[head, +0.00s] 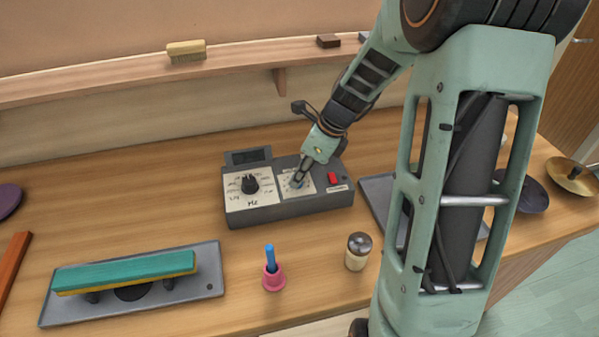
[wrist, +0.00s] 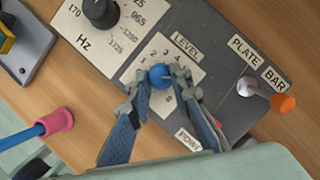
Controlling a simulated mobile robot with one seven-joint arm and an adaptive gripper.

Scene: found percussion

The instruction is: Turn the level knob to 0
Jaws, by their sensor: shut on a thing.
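The level knob (wrist: 161,74) is a small blue knob on the white LEVEL panel (wrist: 187,50), with printed numbers around it. My gripper (wrist: 159,84) is shut on the knob, with a fingertip at either side. I cannot read clearly which number the knob points to, and the fingers cover part of the scale. In the head view my gripper (head: 299,178) reaches down onto the right-hand panel of the grey control box (head: 290,213). The knob is mostly hidden there by the fingers.
A black Hz knob (head: 250,184) sits left of the level knob. A red power switch (head: 332,179) and an orange-tipped PLATE/BAR lever (wrist: 283,103) are close by.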

